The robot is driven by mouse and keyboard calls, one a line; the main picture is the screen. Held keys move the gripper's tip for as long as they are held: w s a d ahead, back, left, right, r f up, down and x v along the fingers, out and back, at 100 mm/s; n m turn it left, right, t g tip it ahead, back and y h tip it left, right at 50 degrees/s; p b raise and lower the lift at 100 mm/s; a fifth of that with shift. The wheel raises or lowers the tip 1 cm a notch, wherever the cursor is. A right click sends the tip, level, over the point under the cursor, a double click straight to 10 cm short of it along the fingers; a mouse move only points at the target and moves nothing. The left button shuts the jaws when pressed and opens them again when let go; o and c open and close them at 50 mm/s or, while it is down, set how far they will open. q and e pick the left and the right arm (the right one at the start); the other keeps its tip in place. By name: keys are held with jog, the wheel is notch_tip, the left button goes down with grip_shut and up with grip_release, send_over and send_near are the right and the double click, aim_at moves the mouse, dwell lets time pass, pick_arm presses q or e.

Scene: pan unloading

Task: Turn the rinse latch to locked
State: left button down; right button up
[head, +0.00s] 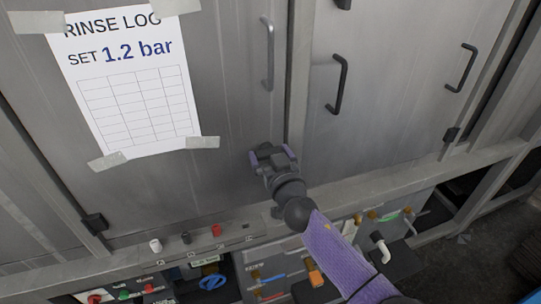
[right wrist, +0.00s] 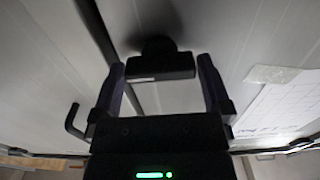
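The rinse latch, a dark block on a round base, is on the grey cabinet door beside the door seam, and shows best in the right wrist view (right wrist: 160,65). My right gripper (head: 272,155), with purple fingers, is at this latch and largely covers it in the head view. In the right wrist view its two fingers (right wrist: 161,80) stand wide apart, one at each end of the block. I cannot tell whether they press on it or leave a thin gap. No lock marking is readable. My left gripper is not in view.
A taped "RINSE LOG" sheet (head: 128,80) reads "SET 1.2 bar". Door handles (head: 267,55) (head: 339,84) (head: 462,68) stick out on the cabinet. Below is a ledge with small knobs (head: 216,230), and under it several valves and fittings, including a blue handwheel (head: 212,282).

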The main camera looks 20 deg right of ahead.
jog(key=c, duration=0.9)
jog(key=shift+n, duration=0.4)
jog(key=shift+a+f+n, duration=0.1)
jog(key=shift+n, duration=4.15)
jog(key=shift+a+f+n, duration=0.1)
jog(key=shift+n, duration=4.15)
